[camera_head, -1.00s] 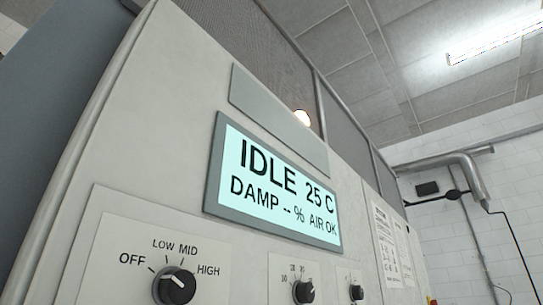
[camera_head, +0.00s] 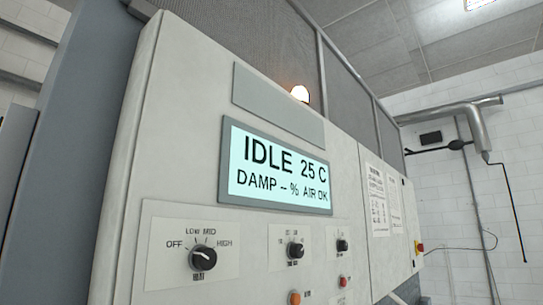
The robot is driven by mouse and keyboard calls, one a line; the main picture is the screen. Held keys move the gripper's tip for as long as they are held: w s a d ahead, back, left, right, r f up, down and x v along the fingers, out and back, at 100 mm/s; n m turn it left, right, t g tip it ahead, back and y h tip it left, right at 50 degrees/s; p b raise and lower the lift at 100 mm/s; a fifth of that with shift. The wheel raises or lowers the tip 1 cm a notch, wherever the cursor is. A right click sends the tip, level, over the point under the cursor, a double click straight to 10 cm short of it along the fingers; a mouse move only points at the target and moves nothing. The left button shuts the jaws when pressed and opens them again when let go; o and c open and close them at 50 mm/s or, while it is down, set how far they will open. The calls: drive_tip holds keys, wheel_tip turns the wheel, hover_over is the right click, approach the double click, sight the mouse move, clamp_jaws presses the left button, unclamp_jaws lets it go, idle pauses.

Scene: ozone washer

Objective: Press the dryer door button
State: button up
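The machine's cream control panel (camera_head: 185,120) fills the middle of the head view. Its lit display (camera_head: 278,168) reads "IDLE 25 C, DAMP -- % AIR OK". An orange button (camera_head: 295,298) shows at the bottom edge, partly cut off. A small red button (camera_head: 343,282) sits to its right, below the knobs. A red control on yellow (camera_head: 419,247) is on the panel's far right end. The labels are too small to tell which is the door button. My gripper is not in view.
A large dial (camera_head: 203,257) and two smaller knobs (camera_head: 295,250) (camera_head: 342,245) protrude below the display. Paper notices (camera_head: 377,205) are on the right part. A metal pipe (camera_head: 475,120) and hanging cable are on the white brick wall at right.

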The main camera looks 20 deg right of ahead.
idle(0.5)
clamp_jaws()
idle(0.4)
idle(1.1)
